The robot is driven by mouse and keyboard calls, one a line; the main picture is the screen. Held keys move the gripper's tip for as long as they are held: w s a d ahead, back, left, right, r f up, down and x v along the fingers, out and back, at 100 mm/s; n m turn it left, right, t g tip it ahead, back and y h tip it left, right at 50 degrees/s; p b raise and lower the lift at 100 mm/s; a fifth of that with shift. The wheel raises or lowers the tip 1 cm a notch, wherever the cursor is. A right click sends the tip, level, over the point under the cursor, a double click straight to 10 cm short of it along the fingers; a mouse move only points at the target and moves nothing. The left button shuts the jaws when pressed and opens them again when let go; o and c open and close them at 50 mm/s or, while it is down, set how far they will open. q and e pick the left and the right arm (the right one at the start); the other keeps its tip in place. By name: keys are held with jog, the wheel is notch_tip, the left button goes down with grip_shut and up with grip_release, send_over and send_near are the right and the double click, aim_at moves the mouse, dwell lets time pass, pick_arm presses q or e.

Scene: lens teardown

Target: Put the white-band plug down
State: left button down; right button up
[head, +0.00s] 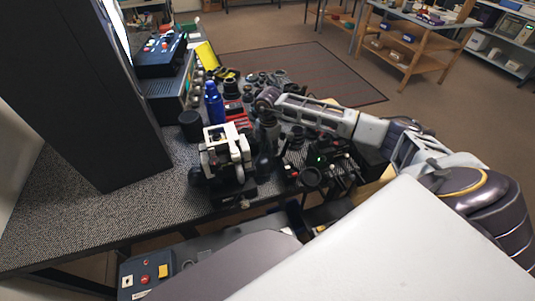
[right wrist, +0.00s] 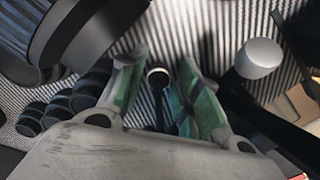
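In the right wrist view, my right gripper (right wrist: 160,68) is open, with a green pad on each finger. Between the fingers is a small dark piece with a pale-rimmed round top (right wrist: 157,76) and a thin dark stem. It seems clear of both pads. It may be the white-band plug, but I cannot be sure. In the head view, my right arm reaches in from the right to the cluttered bench; its fingertips are too small and covered to make out there. My left gripper is not in view.
A white-and-black fixture (head: 226,150) stands on the bench near a blue bottle (head: 214,103). Several dark lens parts crowd around. In the right wrist view, a large dark cylinder (right wrist: 85,30) is close at upper left and a white-capped knob (right wrist: 259,58) stands right of the fingers.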

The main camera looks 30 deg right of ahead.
jog(key=shift+f, duration=0.2)
dwell(0.3)
jog(key=c, duration=0.7)
jog(key=shift+r, duration=0.1)
notch_tip(320, 180, up, 10)
dwell(0.4)
dwell(0.4)
